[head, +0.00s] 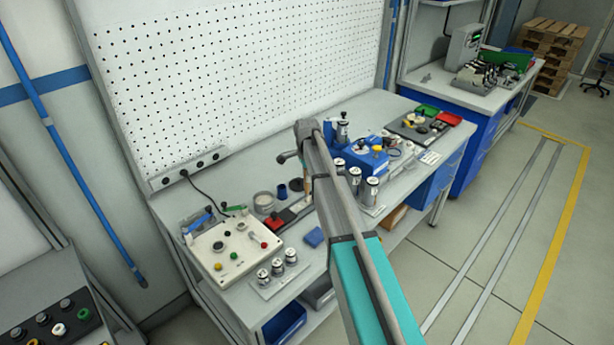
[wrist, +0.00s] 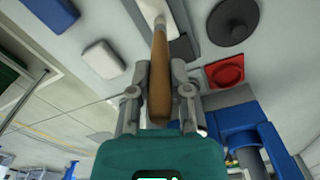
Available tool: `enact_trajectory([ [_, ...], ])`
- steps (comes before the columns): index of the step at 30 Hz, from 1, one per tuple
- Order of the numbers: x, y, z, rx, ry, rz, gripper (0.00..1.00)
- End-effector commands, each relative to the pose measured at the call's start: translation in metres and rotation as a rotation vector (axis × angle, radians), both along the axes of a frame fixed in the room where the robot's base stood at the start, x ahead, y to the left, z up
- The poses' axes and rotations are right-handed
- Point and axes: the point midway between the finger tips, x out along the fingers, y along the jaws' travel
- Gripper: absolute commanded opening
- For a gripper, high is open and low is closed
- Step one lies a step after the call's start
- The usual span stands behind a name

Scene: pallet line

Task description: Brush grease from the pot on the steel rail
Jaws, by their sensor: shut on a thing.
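In the wrist view my gripper (wrist: 159,72) is shut on the brown wooden handle of a brush (wrist: 160,80). The pale far end of the brush is at the top edge, over or against a grey strip that looks like the steel rail (wrist: 184,22); contact cannot be told. In the head view the brush handle (head: 307,190) shows beside my arm, which hides most of my gripper. A round grey container (head: 264,202) and a dark blue cup (head: 281,191) stand to its left on the bench; I cannot tell which is the grease pot.
A red tray (head: 279,221) lies left of the brush. A control box (head: 231,250) stands at the bench's left, with a rack of metal cylinders (head: 278,270) in front. A blue fixture (head: 368,158) and more cylinders are to the right. A blue block (head: 313,237) lies near the front edge.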

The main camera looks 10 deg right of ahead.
Motion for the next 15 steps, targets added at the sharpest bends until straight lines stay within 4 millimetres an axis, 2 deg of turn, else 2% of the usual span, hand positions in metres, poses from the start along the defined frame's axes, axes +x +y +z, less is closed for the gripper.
enact_trajectory([
  [15, -0.017, 0.023, -0.001, 0.0, 0.0, 0.001, 0.0],
])
